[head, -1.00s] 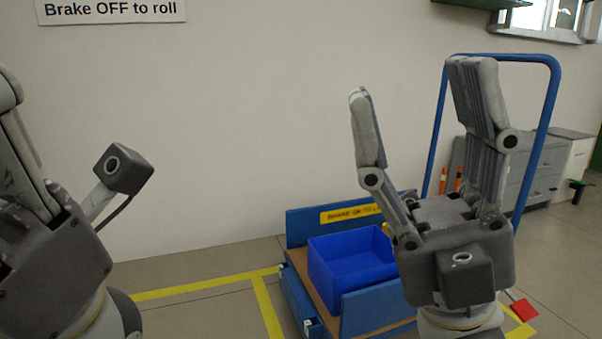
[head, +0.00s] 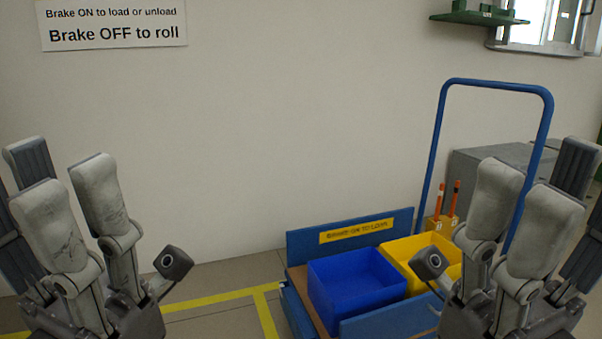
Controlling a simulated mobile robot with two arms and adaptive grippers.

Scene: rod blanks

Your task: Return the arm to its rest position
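My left gripper (head: 75,200) is at the lower left of the head view, fingers pointing up and spread apart, with nothing between them. My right gripper (head: 510,205) is at the lower right, also upright with its fingers apart and empty. It stands in front of the right part of the trolley (head: 297,246) and hides part of it. Both grippers are clear of any object.
The blue trolley has a tall handle (head: 438,150) and carries an empty-looking blue bin (head: 355,285) and a yellow bin (head: 405,253). Orange markers (head: 439,199) stand behind. Yellow floor lines (head: 215,299) run beside it. A sign (head: 112,24) hangs on the wall.

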